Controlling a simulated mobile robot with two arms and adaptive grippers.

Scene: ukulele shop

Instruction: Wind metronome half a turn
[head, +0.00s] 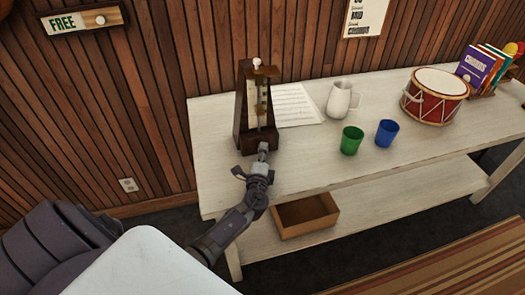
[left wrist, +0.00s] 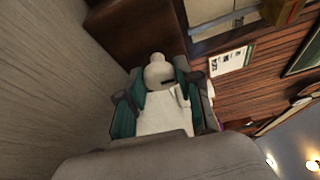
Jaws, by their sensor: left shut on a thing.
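The dark wooden metronome (head: 242,125) stands upright at the left end of the white table, with its pendulum rod and scale on the open front. Its brown body (left wrist: 135,32) fills the top of the left wrist view. My left gripper (head: 263,148) is at the low front of the metronome. In the left wrist view its teal-padded fingers (left wrist: 158,88) are closed around a small cream-coloured knob (left wrist: 158,70), which looks like the winding key. How the knob joins the body is hard to see. My right gripper is not in view.
Sheet music (head: 296,106) lies right of the metronome. Nearby are a white jug (head: 340,100), a green cup (head: 351,141), a blue cup (head: 386,133) and a red drum (head: 433,97). An open cardboard box (head: 306,216) sits on the lower shelf. The table front right of my gripper is clear.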

